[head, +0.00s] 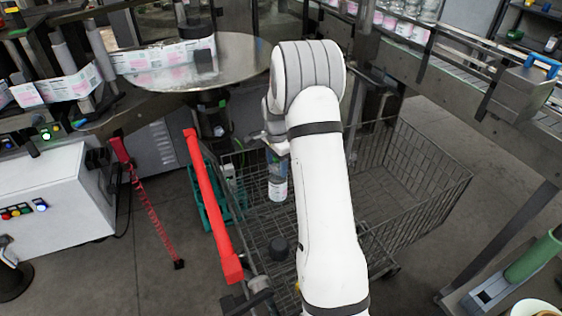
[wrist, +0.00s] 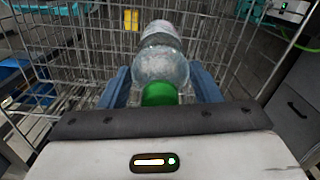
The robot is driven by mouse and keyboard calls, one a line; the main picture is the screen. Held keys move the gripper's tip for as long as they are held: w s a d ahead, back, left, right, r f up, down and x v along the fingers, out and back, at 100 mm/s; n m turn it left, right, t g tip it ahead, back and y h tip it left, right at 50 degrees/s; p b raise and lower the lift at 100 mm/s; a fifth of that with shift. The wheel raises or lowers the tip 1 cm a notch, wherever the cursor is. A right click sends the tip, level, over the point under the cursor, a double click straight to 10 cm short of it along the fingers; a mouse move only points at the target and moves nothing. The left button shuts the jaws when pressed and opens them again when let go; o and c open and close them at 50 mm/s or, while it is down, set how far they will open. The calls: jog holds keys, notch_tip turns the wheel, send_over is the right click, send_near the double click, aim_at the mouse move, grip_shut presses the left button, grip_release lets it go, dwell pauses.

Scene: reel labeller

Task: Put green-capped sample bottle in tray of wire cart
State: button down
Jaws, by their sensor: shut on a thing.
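The sample bottle (wrist: 163,62) is clear with a green cap (wrist: 159,94). In the wrist view it stands out from between the blue fingers of my gripper (wrist: 161,88), cap end nearest the palm. My gripper is shut on it. In the head view the bottle (head: 278,188) hangs below my gripper (head: 277,150), its white-labelled end downward, over the wire cart. The wire cart (head: 425,200) has a grey mesh basket and a red handle bar (head: 212,200). My arm hides part of the cart's middle, and I cannot make out the tray clearly.
A dark round object (head: 279,249) is in the cart's near part. A teal crate (head: 208,205) is beside the red bar. A round steel table (head: 215,62) stands behind, and a white control box (head: 58,200) is at left. Conveyor rails run along the right.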

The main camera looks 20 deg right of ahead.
jog(key=shift+f, duration=0.1)
jog(key=shift+c, duration=2.3)
grip_release()
notch_tip(320, 180, up, 12)
jog(key=shift+b, duration=0.65)
jog(key=s+a+r+n+t, duration=0.1)
jog(key=s+a+r+n, duration=0.35)
jog(key=s, duration=0.25)
jog(key=s+a+r+n, duration=0.3)
jog(key=s+a+r, duration=0.1)
jog(key=s+a, duration=0.15)
jog(key=s+a+f+n+t, duration=0.1)
jog(key=s+n, duration=0.3)
jog(key=s, duration=0.5)
jog(key=s+a+f+n+t, duration=0.1)
jog(key=s+n, duration=0.3)
jog(key=s, duration=0.5)
jog(key=shift+s+a, duration=0.2)
jog(key=shift+a, duration=0.45)
